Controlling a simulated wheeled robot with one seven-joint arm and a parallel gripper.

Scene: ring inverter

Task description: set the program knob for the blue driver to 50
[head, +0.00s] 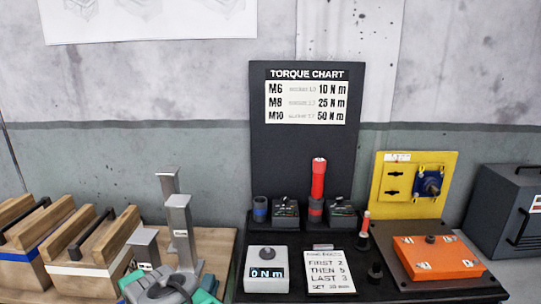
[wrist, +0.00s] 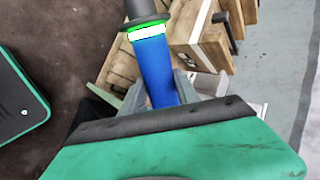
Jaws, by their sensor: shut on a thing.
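My gripper (wrist: 158,92) is shut on the blue driver (wrist: 158,70) in the wrist view. The driver's blue body runs between the fingers, with a lit green-and-white ring and a dark collar above. The driver is not clearly visible in the head view. The blue-ringed holder (head: 260,211) on the bench is empty. Beside it is a small black box with a dial (head: 286,213), too small to read. A similar dial box (head: 342,213) stands by the red driver (head: 318,180). A grey tester (head: 262,273) with a dark knob on top shows 0 N m.
The torque chart (head: 307,97) lists M10 at 50 N m. An order card (head: 332,275), an orange plate (head: 438,257) and a yellow panel (head: 413,160) stand at right. Wooden crates (head: 70,245) and grey posts (head: 180,230) are at left.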

